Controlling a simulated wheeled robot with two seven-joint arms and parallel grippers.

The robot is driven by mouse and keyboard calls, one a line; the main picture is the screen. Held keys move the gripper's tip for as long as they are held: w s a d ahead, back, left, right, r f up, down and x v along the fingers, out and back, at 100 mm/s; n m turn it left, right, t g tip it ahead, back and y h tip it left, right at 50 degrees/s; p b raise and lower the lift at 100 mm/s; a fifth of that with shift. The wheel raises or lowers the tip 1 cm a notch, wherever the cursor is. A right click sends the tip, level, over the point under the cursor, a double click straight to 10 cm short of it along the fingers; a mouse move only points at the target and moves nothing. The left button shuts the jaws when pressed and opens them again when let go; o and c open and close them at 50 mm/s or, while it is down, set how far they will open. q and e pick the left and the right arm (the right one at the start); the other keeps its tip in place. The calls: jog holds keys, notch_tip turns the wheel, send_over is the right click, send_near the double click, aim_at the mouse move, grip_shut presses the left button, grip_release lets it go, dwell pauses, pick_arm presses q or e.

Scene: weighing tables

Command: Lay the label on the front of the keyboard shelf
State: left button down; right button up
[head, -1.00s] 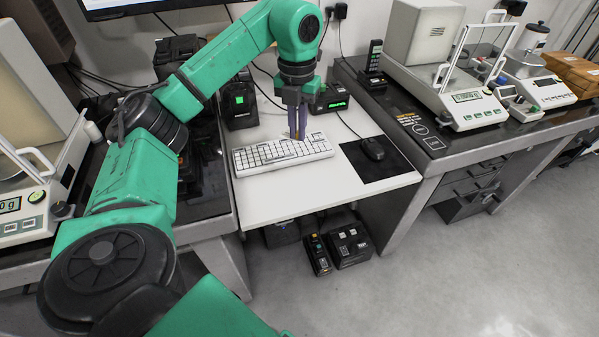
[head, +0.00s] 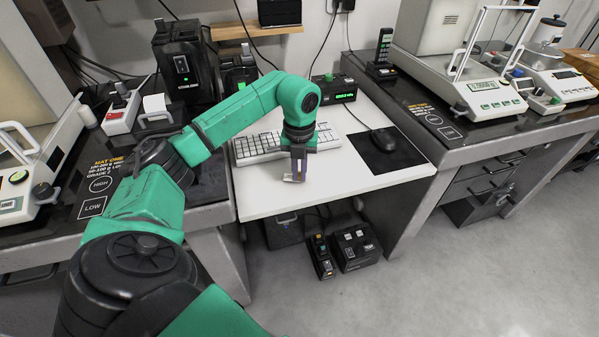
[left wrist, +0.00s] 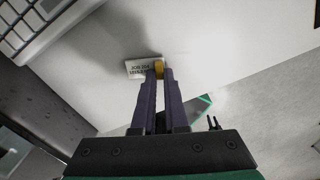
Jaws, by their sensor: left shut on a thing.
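The label is a small white piece with dark print and a yellow part. It is at my left gripper's fingertips in the left wrist view (left wrist: 138,67) and shows small in the head view (head: 289,178). My left gripper (head: 297,174) points down over the front part of the white keyboard shelf (head: 350,185). Its dark fingers (left wrist: 160,75) are shut on the label's yellow part. I cannot tell whether the label touches the shelf. The white keyboard (head: 258,149) lies on the shelf behind the gripper and is partly hidden by the arm. My right gripper is not in view.
A black mouse (head: 384,140) lies on a dark mat (head: 370,157) at the shelf's right. Balance tables flank the shelf. The front right part of the shelf is clear.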

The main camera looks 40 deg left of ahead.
aim_at(299, 176)
pick_arm(q)
jog(key=shift+f, duration=0.2)
jog(key=shift+f, duration=0.1)
jog(key=c, duration=0.9)
grip_release()
jog(key=shift+c, duration=0.2)
notch_tip(299, 176, up, 12)
jog(key=p, duration=0.2)
jog(key=shift+r, duration=0.25)
